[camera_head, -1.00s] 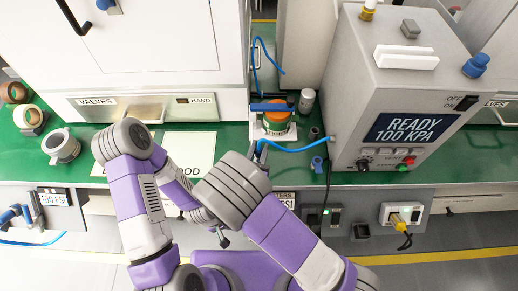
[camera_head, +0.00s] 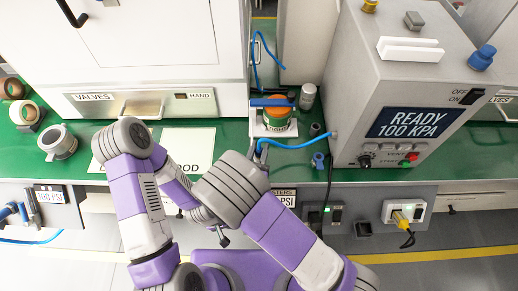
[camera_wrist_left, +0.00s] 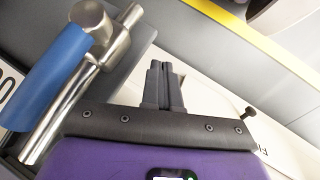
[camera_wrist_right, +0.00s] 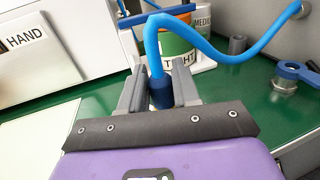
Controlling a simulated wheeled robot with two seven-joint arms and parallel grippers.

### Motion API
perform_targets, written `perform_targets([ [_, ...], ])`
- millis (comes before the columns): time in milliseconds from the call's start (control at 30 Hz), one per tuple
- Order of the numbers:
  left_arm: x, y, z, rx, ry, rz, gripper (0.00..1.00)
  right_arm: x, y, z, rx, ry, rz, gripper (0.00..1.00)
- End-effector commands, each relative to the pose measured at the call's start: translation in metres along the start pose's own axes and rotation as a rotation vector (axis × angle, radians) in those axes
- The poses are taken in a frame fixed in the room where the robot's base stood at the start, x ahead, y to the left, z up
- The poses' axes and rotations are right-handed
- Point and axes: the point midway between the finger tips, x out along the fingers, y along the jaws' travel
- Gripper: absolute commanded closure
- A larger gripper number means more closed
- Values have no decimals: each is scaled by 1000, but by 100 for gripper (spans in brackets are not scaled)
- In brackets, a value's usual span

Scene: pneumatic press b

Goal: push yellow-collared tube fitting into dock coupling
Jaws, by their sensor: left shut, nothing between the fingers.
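My right gripper (camera_wrist_right: 160,95) is shut around a dark blue tube end (camera_wrist_right: 161,92); in the head view its fingers (camera_head: 257,150) are small and partly hidden by my wrist. A blue tube (camera_wrist_right: 210,45) rises from this end, bends over and runs to a port on the grey press box (camera_head: 395,95). A yellow fitting (camera_head: 370,5) stands on top of the box. I cannot identify the dock coupling. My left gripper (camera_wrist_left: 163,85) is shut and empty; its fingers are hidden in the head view.
An orange and green container (camera_wrist_right: 178,45) stands behind my right fingers. A blue ring-shaped part (camera_wrist_right: 290,75) sits at the bench edge. In the left wrist view, a metal cylinder (camera_wrist_left: 75,90) with a blue sleeve is close to my left fingers. A yellow plug (camera_head: 402,218) is in the front outlet.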

Motion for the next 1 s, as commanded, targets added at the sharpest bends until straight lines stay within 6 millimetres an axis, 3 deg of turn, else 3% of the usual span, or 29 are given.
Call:
perform_targets([
  [33,0,0,0,0,0,0,100,0,0,0,0,0,0,61],
  [167,0,0,0,0,0,0,100,0,0,1,0,0,0,41],
  [200,0,0,0,0,0,0,100,0,0,1,0,0,0,40],
  [533,-1,0,0,0,0,0,100,-6,0,0,0,1,1,40],
  [1000,0,0,0,0,0,0,100,-72,0,1,0,-1,1,40],
])
